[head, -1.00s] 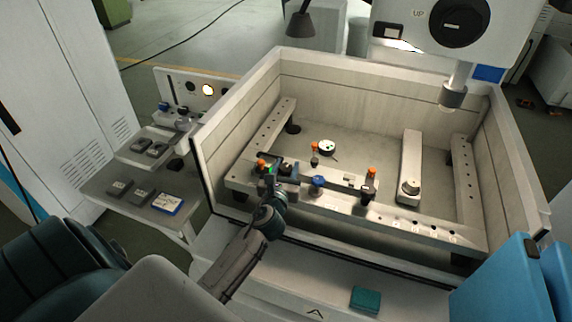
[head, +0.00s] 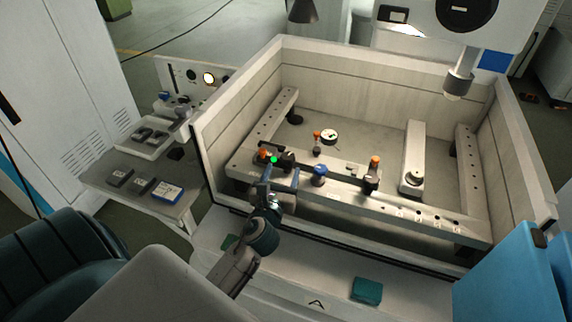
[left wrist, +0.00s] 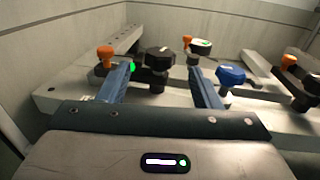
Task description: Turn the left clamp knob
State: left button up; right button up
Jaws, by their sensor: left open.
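The left clamp knob is a black lobed knob (head: 288,159) on the left part of the front rail. In the left wrist view the black knob (left wrist: 158,58) stands ahead of and between my fingers, nearer the left one. My left gripper (head: 281,176) is open and empty, on the near side of the knob, with its fingers spread. In the left wrist view the gripper (left wrist: 158,82) shows both blue fingers, with no clear contact on the knob. A small green dot (left wrist: 131,67) shows beside the knob. My right gripper is not in view.
An orange-topped post (head: 263,154) stands left of the knob, and a blue knob (head: 319,171) stands right of it. Another black knob (head: 371,184) is farther right on the rail (head: 340,186). Tank walls (head: 400,88) surround them. A round gauge (head: 329,135) lies behind.

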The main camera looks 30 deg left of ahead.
pick_arm(q)
jog(key=v, duration=0.4)
jog(key=shift+b, duration=0.3)
